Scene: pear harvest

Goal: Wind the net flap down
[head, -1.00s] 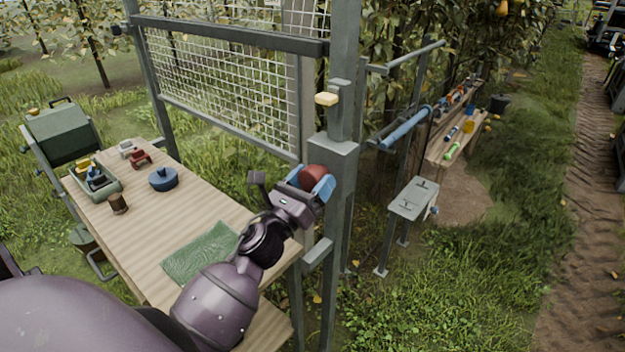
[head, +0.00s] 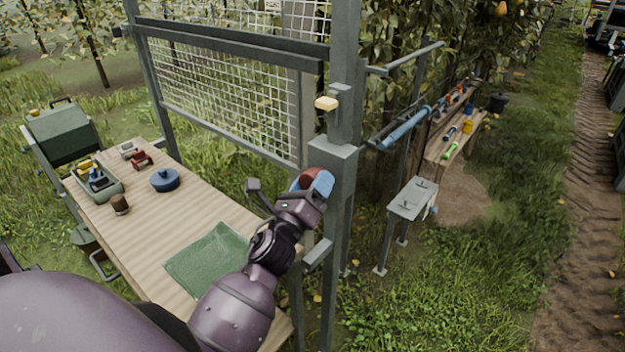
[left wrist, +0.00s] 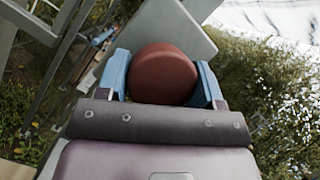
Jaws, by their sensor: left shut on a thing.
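The net flap (head: 225,95) is a white mesh in a grey frame, hanging between two grey posts above the far side of the table in the head view. A gap shows between its upper bar and the fixed crossbar (head: 230,32). My left gripper (head: 312,182) is shut on a dark red round knob (head: 307,175) at the grey box on the near post. In the left wrist view the knob (left wrist: 164,75) sits between the blue fingers. The rest of the crank is hidden by the gripper and post. My right gripper is not in view.
The wooden table (head: 140,215) carries a green mat (head: 207,262), a blue pot (head: 165,180), a brown cup (head: 120,204) and a tray (head: 107,188). A grey stand (head: 413,198) and tool bench are right.

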